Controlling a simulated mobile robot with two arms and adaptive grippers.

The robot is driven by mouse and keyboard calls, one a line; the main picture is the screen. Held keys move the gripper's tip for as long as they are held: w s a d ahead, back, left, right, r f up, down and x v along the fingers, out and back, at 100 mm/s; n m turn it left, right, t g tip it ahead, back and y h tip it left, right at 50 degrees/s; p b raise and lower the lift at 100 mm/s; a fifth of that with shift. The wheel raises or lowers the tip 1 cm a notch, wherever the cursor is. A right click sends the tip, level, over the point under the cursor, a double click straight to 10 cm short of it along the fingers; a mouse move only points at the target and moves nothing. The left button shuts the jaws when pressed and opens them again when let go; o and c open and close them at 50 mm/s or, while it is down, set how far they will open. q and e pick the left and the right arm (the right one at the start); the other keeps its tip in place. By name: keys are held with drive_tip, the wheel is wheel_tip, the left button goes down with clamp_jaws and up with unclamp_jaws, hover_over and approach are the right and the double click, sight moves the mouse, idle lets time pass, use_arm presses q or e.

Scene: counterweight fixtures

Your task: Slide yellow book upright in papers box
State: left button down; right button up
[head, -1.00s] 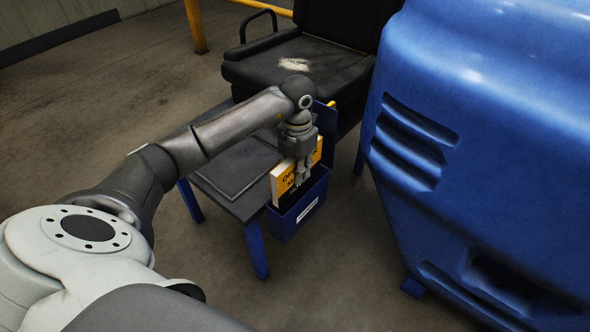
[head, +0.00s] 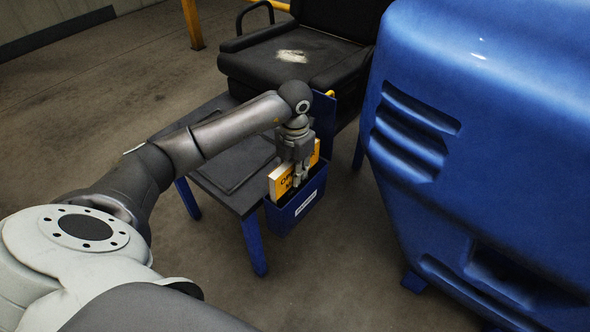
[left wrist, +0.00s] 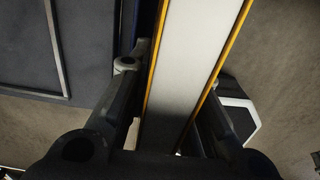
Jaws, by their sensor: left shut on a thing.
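The yellow book (head: 283,183) stands upright with its lower part inside the blue papers box (head: 296,214), which has a white label on its front. The box is at the right side of a small dark table. My left gripper (head: 299,178) points down and is shut on the upper part of the book. In the left wrist view the book's white page edge and yellow covers (left wrist: 193,60) run between the two fingers. The book's lower end is hidden by the box wall. My right gripper is not in view.
The dark table (head: 231,193) with blue legs stands left of the box. A black seat (head: 300,62) with a worn patch is behind it. A large blue machine body (head: 480,130) fills the right side. Open floor lies between the box and the machine.

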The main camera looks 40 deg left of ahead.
use_arm(q)
drive_tip(key=c, duration=1.3)
unclamp_jaws()
drive_tip(key=shift+o, duration=0.2)
drive_tip(key=shift+r, duration=0.1)
wheel_tip(320, 180, up, 12)
drive_tip(key=shift+f, duration=0.1)
